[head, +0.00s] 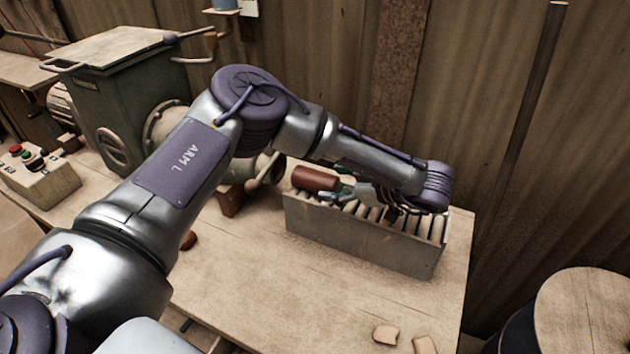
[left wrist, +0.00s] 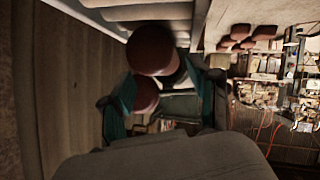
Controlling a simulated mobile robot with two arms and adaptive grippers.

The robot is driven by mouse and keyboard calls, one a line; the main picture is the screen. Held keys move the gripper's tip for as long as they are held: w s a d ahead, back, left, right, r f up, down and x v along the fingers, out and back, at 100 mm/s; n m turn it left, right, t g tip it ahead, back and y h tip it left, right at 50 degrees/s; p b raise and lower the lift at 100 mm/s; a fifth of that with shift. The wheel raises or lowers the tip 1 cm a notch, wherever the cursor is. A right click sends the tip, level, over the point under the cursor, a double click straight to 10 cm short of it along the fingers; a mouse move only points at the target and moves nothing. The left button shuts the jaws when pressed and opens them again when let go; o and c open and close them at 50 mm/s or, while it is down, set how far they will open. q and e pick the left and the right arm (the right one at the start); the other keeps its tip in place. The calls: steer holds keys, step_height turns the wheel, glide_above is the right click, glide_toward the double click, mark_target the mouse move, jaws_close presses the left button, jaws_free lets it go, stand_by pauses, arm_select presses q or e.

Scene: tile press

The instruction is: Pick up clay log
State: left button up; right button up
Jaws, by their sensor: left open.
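A reddish-brown clay log (head: 315,179) lies at the left end of the top of a grey slotted rack (head: 350,243) on the wooden table. My left gripper (head: 343,194) reaches back leftward over the rack, with its fingertips close to the log's right end. In the left wrist view, the teal fingers of my left gripper (left wrist: 163,103) stand apart. A rounded reddish-brown end of clay (left wrist: 153,50) shows at the fingers, with a second reddish-brown round part below it. I cannot tell whether the fingers touch the clay. My right gripper is out of view.
A green press machine (head: 118,95) stands at the back left, with a button box (head: 38,182) beside it. Two pale shards (head: 386,334) lie near the table's front edge. The table top (head: 300,300) before the rack is mostly clear. A round wooden-topped drum (head: 590,312) stands at right.

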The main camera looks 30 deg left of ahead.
mark_target(315, 182)
arm_select(q)
steer(key=shift+x, duration=2.75)
steer(key=shift+r, duration=0.2)
steer(key=shift+c, duration=0.5)
jaws_close()
